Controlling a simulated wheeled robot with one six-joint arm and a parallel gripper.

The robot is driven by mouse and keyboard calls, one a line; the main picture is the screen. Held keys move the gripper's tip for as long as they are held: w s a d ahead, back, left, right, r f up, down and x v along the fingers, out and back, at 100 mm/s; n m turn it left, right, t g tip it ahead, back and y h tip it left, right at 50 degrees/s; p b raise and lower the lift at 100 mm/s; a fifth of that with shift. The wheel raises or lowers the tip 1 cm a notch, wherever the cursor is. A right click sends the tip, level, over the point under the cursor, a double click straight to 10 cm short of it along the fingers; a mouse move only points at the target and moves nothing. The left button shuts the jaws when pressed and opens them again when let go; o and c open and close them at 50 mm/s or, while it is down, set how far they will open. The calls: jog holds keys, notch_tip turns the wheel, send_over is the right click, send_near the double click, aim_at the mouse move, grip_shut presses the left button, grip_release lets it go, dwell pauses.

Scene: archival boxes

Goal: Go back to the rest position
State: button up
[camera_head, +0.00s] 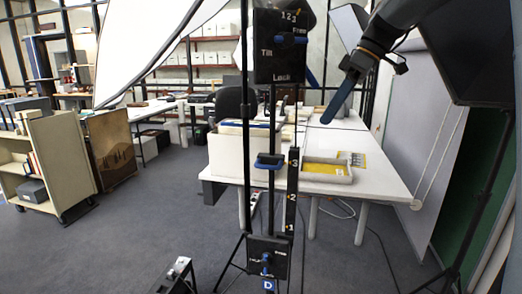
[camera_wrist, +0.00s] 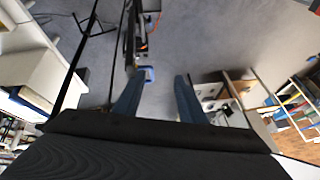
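My gripper (camera_head: 330,115) is raised at the upper right in the head view, above the white table (camera_head: 375,180) as seen there. One blue finger shows there, pointing down and to the left. In the wrist view both blue fingers of my gripper (camera_wrist: 158,85) stand apart with only grey floor between them, so it is open and empty. Nothing touches the fingers.
On the table stand a white box (camera_head: 232,158) and a shallow tray (camera_head: 325,172) with yellow inside. A black stand (camera_head: 270,170) rises in front. A cream cart (camera_head: 45,165) and a brown wooden panel (camera_head: 112,148) stand left.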

jog(key=s+d+f+m+h, duration=0.1)
jog(key=s+f+m+h, duration=0.2)
jog(key=s+f, duration=0.9)
jog(key=s+f+m+h, duration=0.2)
jog(key=s+f+m, duration=0.8)
jog(key=f, duration=1)
jog(key=shift+s+d+t+h, duration=0.3)
jog(key=shift+s+d+h, duration=0.1)
jog(key=shift+s, duration=0.85)
jog(key=shift+c, duration=0.9)
